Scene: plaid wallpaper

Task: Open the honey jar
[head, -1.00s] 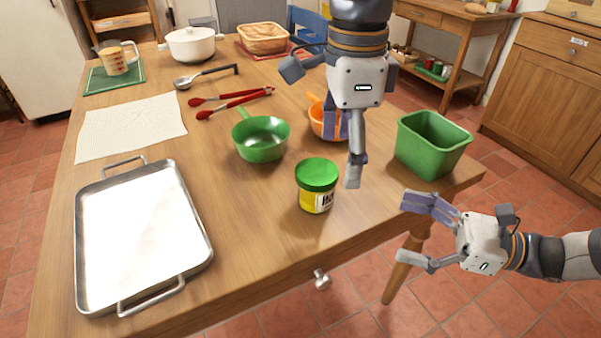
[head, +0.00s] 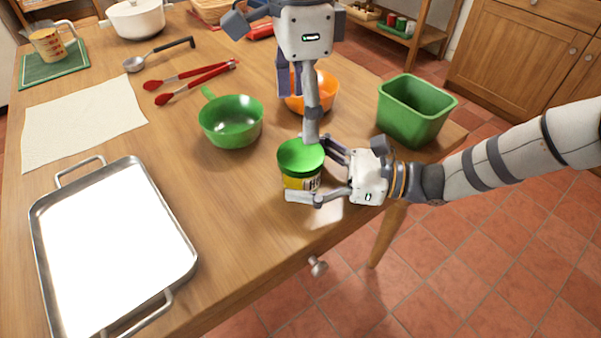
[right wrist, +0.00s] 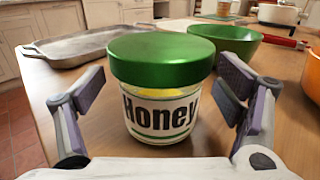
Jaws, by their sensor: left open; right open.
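The honey jar (head: 301,182) stands upright on the wooden table near its front edge. Its green lid (head: 301,156) is on. In the right wrist view the jar (right wrist: 162,115) shows its "Honey" label, with the lid (right wrist: 162,60) on top. My right gripper (head: 318,176) is open, low at the jar's right side, with its fingers on either side of the jar. In the right wrist view a gap shows between each finger and the jar. My left gripper (head: 298,125) points down, open and empty, just behind and above the lid.
A green bowl (head: 232,135) stands behind the jar and an orange bowl (head: 322,98) lies beyond my left gripper. A green bin (head: 414,115) is at the right, a metal tray (head: 48,235) at the left. Red tongs (head: 190,77) lie farther back.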

